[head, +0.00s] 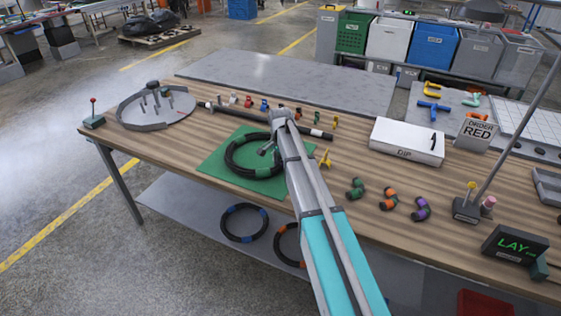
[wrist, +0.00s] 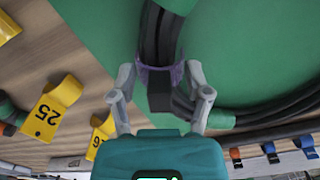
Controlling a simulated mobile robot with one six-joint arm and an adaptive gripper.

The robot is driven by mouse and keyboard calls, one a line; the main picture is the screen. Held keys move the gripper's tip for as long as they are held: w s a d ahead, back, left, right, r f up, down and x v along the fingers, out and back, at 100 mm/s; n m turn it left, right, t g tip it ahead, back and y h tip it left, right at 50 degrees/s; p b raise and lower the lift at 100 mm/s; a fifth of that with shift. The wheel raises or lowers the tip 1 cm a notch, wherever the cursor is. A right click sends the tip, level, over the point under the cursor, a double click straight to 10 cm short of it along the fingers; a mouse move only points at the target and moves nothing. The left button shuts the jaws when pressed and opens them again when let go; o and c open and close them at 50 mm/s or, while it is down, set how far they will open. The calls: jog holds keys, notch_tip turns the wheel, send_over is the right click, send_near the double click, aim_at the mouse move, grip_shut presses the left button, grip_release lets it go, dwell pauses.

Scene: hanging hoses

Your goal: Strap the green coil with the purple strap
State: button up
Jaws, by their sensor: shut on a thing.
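The green coil (head: 232,166), a black hose ring with green bands, lies on a green mat (head: 210,178) on the wooden table. My gripper (head: 267,149) is over the right side of the coil. In the wrist view my gripper (wrist: 160,78) has its fingers on both sides of the purple strap (wrist: 177,72), shut on it. The strap lies across the black hose bundle (wrist: 161,35), with a dark block at its near side. The far side of the strap is hidden, so I cannot tell whether it closes fully round the bundle.
A white box (head: 407,142) and an "ORDER RED" sign (head: 476,133) stand to the right. Coupling-like pieces, one with purple (head: 421,209), lie right of my arm. A round grey fixture (head: 150,112) is at left. A dark rod (head: 225,111) lies behind the coil.

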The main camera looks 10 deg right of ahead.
jog(key=shift+f+b, duration=0.35)
dwell(0.4)
jog(key=o, duration=1.3)
jog(key=shift+r, duration=0.2)
